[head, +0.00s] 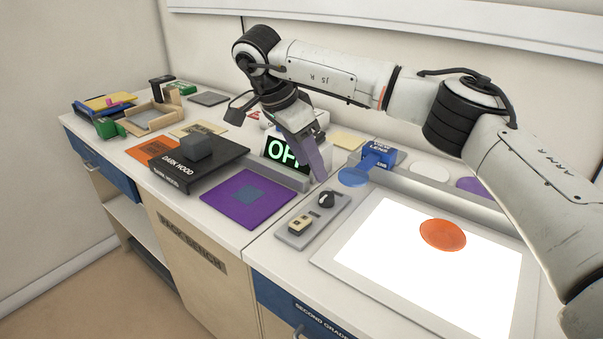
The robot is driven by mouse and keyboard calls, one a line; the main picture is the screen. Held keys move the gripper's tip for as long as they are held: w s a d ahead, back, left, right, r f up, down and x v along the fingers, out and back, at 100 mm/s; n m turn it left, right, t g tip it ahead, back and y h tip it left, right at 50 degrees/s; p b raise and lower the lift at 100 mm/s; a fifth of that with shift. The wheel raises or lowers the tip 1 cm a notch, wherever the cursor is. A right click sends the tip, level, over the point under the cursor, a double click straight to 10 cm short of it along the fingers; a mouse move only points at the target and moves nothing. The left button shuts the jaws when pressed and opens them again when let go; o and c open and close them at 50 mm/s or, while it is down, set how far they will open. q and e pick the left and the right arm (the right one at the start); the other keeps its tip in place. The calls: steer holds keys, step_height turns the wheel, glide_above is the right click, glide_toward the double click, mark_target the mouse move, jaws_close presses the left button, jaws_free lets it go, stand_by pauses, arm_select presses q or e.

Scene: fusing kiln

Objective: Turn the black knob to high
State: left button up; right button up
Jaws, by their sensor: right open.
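The black knob (326,199) stands on a small grey control panel (288,240) near the front middle of the bench. A cream switch or second control (300,224) sits on the same panel, nearer the front. The direction the knob points is too small to read. My right gripper (318,170) is open, hanging down above and behind the knob, apart from it. Its arm comes in from the right, and its fingers partly cover a white box with a green lit display (286,149). My left gripper is not in view.
A lit white light panel (400,255) with an orange disc (443,235) lies right of the knob. A purple sheet (248,199) and a black box marked DARK HOOD (190,180) lie left. A blue box (381,155) stands behind.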

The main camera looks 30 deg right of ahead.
mark_target(326, 195)
steer(key=x, duration=0.4)
steer(key=shift+s+d, duration=0.1)
steer(key=shift+s, duration=0.2)
steer(key=x, duration=0.4)
steer(key=shift+f, duration=0.15)
steer(key=shift+d+f, duration=0.25)
steer(key=shift+f, duration=0.3)
steer(key=shift+w+f, duration=0.1)
steer(key=shift+f, duration=0.05)
steer(key=c, duration=1)
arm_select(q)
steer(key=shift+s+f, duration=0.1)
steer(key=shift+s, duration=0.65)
